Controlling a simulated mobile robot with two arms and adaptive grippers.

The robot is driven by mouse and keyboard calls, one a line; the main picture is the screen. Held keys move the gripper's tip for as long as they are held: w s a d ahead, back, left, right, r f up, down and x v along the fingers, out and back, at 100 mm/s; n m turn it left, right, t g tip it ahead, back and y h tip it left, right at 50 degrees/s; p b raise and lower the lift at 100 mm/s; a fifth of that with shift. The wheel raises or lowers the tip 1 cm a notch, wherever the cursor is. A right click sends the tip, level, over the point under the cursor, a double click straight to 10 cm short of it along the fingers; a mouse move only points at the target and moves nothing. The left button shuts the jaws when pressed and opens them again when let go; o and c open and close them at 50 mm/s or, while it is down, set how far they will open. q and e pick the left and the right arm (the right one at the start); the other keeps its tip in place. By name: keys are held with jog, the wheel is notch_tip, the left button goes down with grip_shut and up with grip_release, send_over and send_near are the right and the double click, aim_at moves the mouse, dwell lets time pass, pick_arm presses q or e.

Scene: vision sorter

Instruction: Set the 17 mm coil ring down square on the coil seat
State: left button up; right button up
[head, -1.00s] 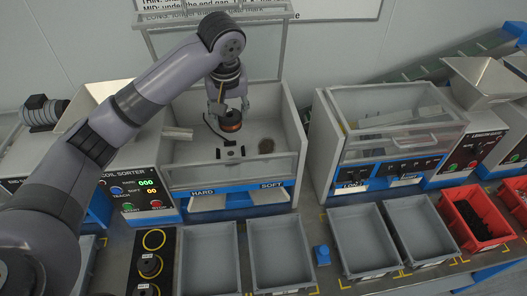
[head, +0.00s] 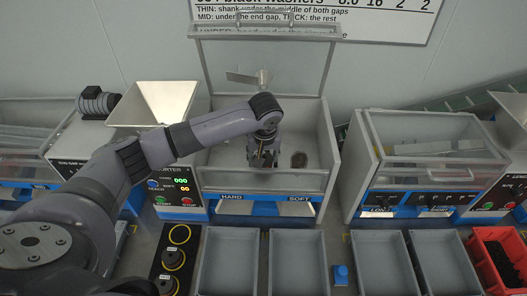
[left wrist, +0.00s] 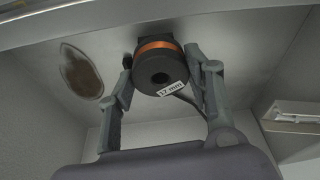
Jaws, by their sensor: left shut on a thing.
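The coil ring (left wrist: 160,70) is black with a copper band and a small white label whose first digit is hard to read, ending "7 mm". In the left wrist view it sits between the two fingers of my left gripper (left wrist: 161,66), which is shut on it. In the head view my left gripper (head: 262,158) is low inside the open sorter box, and its wrist hides the ring. A dark piece shows just behind the ring in the wrist view; I cannot tell if it is the coil seat or if they touch. My right gripper is not in view.
The sorter box has a raised clear lid (head: 262,68) and a front wall (head: 225,181). A dark round opening (head: 299,159) lies right of my gripper. A black board (head: 169,279) with yellow circles holds other coil rings (head: 172,258). Grey bins (head: 297,233) stand in front.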

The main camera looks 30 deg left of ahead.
pick_arm(q)
jog(key=shift+w+a+r+p, duration=0.15)
jog(key=shift+w+a, duration=0.15)
jog(key=shift+w, duration=0.3)
jog(key=shift+w+a+r+p, duration=0.15)
jog(key=shift+w+a, duration=0.15)
jog(key=shift+w, duration=0.3)
jog(key=shift+s+f+p, duration=0.1)
jog(key=shift+f+p, duration=0.2)
jog(key=shift+f, duration=0.55)
jog(key=shift+d+f, duration=0.1)
jog(key=shift+f, duration=0.05)
jog(key=o, duration=1.5)
jog(key=shift+c, duration=0.2)
